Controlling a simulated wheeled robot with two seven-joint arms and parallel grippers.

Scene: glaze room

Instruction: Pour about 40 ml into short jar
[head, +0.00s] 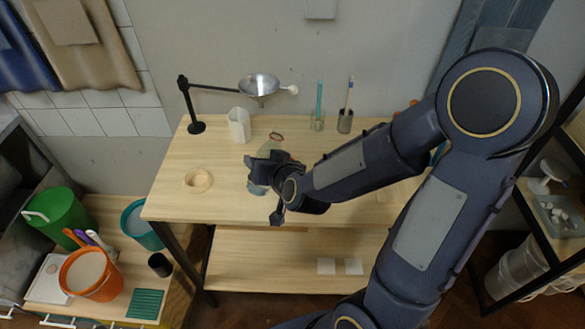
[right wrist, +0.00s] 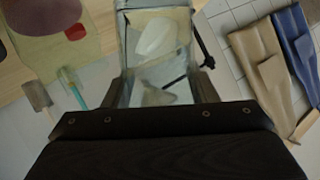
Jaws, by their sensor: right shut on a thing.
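My right gripper (head: 265,170) is over the middle of the wooden table and shut on a clear glass vessel (head: 257,188). In the right wrist view the vessel (right wrist: 155,75) sits between the two fingers (right wrist: 163,92), and things behind show through its wall. I cannot tell how much liquid it holds. A clear greenish shape with a reddish rim (head: 276,137) shows just behind the gripper; I cannot tell whether it is part of the held vessel. I cannot make out the short jar for sure; my right arm hides the table's right side. My left gripper is not in view.
A metal funnel (head: 259,87) hangs on a black stand (head: 195,127) at the back left. A white pitcher (head: 239,125), two brush holders (head: 318,122) (head: 345,122) and a wooden ring (head: 198,180) stand on the table (head: 220,208). The front left is clear.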

